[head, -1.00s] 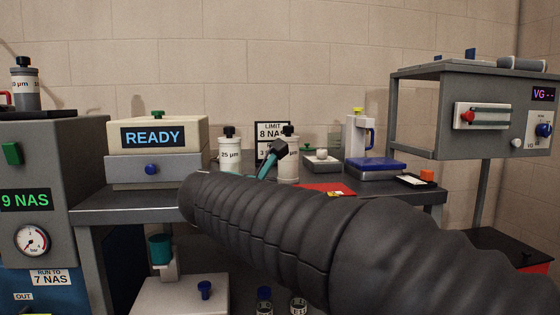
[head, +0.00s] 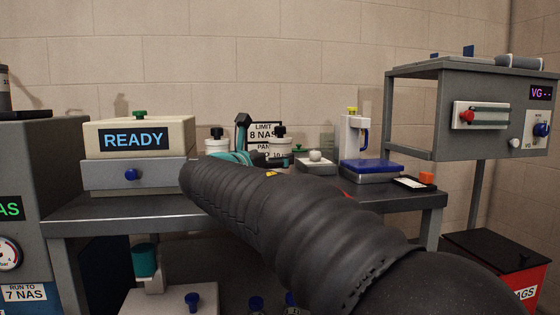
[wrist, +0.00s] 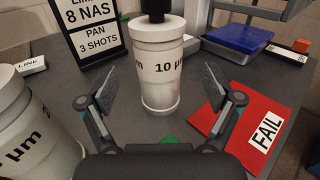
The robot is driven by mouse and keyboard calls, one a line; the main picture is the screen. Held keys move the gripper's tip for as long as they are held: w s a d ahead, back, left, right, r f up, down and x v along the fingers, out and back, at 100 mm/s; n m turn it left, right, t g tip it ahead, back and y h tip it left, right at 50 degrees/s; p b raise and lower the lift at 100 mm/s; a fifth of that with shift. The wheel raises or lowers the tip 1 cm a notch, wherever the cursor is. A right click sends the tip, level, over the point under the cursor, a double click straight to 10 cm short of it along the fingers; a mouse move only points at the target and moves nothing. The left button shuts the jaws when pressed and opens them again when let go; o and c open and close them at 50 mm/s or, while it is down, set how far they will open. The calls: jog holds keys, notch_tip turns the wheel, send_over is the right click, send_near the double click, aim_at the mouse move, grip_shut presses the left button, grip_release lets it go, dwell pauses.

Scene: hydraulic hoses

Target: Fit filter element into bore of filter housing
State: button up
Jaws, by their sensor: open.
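A white filter element marked 10 µm (wrist: 157,75), with a black knob on top, stands upright on the bench. It also shows in the head view (head: 279,147). My gripper (wrist: 158,88) is open and empty; its two fingers spread to either side of the 10 µm element, which stands just beyond them. In the head view my gripper (head: 256,146) is partly hidden behind my arm. A second white element (wrist: 28,128) stands at the wrist view's left, also seen in the head view (head: 216,143). I cannot clearly identify the filter housing or its bore.
A red FAIL mat (wrist: 250,125) lies right of the element. A blue-topped scale (head: 371,170) and a sign (wrist: 88,30) stand behind. A READY box (head: 139,138) is at left; a grey machine (head: 40,165) is cut off at the left edge.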

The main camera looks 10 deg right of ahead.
aim_at(280, 152)
jog(key=x, duration=0.5)
jog(key=shift+w+r, duration=0.15)
jog(key=c, duration=1.5)
